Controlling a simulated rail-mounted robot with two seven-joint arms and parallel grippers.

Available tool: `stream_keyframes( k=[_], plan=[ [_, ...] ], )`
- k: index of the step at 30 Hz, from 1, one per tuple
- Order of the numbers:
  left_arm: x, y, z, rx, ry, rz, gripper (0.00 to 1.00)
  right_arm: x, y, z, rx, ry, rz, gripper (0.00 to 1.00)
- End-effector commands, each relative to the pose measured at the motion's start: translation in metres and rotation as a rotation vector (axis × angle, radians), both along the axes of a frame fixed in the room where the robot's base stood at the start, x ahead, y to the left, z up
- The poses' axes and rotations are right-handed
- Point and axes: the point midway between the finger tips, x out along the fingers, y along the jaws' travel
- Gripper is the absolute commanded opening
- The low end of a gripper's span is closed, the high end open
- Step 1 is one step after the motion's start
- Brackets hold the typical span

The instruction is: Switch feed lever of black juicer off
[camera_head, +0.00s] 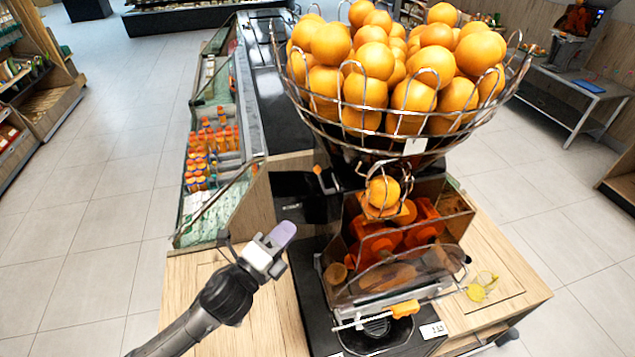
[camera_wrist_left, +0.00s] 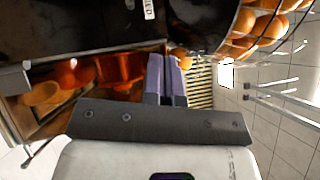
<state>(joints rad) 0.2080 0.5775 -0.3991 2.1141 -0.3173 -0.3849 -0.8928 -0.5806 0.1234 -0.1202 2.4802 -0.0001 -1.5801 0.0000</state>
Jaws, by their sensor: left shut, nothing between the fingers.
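The black juicer (camera_head: 345,297) stands on a wooden counter, with a clear front cover (camera_head: 395,283) over its orange pressing parts (camera_head: 385,238). A small orange-tipped lever (camera_head: 318,171) shows on its left side below the basket; I cannot tell for sure that it is the feed lever, nor its setting. My left gripper (camera_head: 284,234) is left of the juicer, apart from that lever and lower in the picture. In the left wrist view its lilac fingers (camera_wrist_left: 165,80) are shut and empty, with the juicer's orange parts (camera_wrist_left: 115,70) behind them. My right gripper is not in view.
A wire basket (camera_head: 412,122) heaped with oranges overhangs the juicer. An orange tap handle (camera_head: 404,310) sits at the front. A yellow cup-like item (camera_head: 482,288) is on the counter's (camera_head: 530,290) right side. A chilled display with bottles (camera_head: 212,143) stands behind left. Floor at left is clear.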

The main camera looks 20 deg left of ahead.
Motion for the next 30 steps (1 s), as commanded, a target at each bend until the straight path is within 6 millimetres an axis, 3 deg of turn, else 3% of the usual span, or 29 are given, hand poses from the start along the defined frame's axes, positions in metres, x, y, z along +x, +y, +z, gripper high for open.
stream_keyframes(
  k=[7,21,30],
  plan=[
    [0.018,-0.006,0.007,0.035,-0.013,0.010,0.00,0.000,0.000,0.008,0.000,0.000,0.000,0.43],
    [0.097,-0.033,0.023,0.033,-0.010,0.009,0.00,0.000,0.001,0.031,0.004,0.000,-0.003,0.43],
    [0.122,-0.017,0.031,0.034,-0.010,0.009,0.00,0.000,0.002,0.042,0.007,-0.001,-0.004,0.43]
  ],
)
